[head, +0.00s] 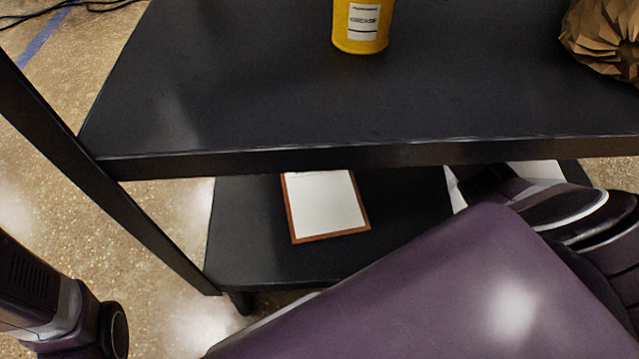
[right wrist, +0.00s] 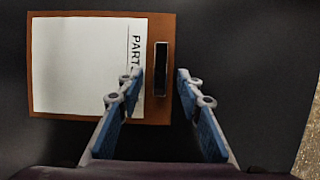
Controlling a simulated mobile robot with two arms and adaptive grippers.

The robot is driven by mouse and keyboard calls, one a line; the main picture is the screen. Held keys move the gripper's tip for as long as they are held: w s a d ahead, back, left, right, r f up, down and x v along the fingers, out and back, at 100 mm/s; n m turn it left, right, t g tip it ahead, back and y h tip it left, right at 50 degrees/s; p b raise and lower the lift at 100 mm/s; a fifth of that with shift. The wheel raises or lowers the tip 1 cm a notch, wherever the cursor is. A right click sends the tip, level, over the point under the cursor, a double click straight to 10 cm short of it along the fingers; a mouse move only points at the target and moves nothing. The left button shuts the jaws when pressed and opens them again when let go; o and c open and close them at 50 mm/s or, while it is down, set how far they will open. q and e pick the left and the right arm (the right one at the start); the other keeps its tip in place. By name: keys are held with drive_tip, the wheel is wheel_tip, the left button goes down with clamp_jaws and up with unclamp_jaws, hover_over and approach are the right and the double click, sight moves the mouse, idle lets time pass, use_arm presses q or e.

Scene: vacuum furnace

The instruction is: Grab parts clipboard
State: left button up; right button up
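The parts clipboard (head: 327,206) has a brown board and a white sheet and lies flat on the lower shelf (head: 260,262) of the black cart; its top end is hidden under the upper shelf. In the right wrist view the clipboard (right wrist: 90,68) shows "PART" lettering and a dark clip (right wrist: 161,69). My right gripper (right wrist: 160,75) is open, its blue-padded fingers on either side of the clip end, with the right finger past the board's edge. I cannot tell whether the fingers touch it. My left gripper is out of view; only part of my left arm shows at lower left.
The upper shelf (head: 300,100) overhangs the lower shelf, and a black leg (head: 110,190) stands at the left. A yellow grease can (head: 362,25) and a brown pleated paper object (head: 606,38) rest on top.

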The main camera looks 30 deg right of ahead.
drive_tip(key=shift+c, duration=0.6)
clamp_jaws()
drive_tip(key=shift+r, duration=0.25)
